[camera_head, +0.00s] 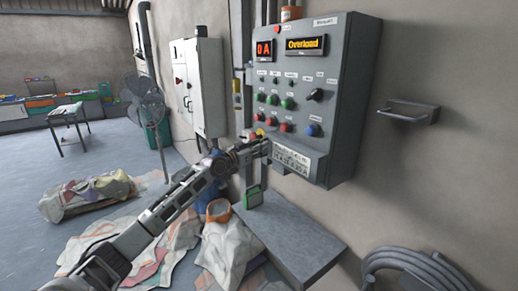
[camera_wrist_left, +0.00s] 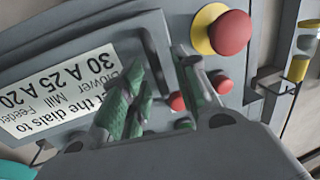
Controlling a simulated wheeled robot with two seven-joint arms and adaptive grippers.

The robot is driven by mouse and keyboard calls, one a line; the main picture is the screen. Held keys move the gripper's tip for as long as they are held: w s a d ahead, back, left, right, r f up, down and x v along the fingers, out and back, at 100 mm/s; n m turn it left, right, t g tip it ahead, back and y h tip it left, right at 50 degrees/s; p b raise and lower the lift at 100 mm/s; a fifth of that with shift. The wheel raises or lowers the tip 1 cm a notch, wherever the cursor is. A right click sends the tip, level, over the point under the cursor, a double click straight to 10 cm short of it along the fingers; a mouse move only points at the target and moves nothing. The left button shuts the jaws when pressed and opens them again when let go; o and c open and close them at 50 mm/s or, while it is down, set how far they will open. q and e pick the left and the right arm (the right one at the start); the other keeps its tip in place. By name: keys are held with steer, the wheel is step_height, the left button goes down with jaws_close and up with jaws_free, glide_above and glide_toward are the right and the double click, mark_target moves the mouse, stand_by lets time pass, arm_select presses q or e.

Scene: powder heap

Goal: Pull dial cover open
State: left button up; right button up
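A grey control box (camera_head: 317,95) hangs on the wall in the head view. Its lower front carries a lettered plate (camera_head: 292,160), whose label (camera_wrist_left: 70,95) reads upside down in the left wrist view; I cannot tell where the dial cover's edges run. My left gripper (camera_head: 262,150) is at the lower left of the box front. In the left wrist view its green-padded fingers (camera_wrist_left: 162,72) are apart. A dark, narrow handle-like bar (camera_wrist_left: 154,55) beside the label shows between them, and contact cannot be told. My right gripper is not in view.
A red mushroom button (camera_wrist_left: 230,33) on a yellow base and small red buttons (camera_wrist_left: 176,101) lie close to the fingers. A grey ledge (camera_head: 290,235) stands below the box. A wall handle (camera_head: 408,112) and a coiled hose (camera_head: 420,265) are at right.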

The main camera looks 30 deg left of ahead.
arm_select(q)
jaws_close()
steer(key=shift+s, duration=0.2)
stand_by(0.5)
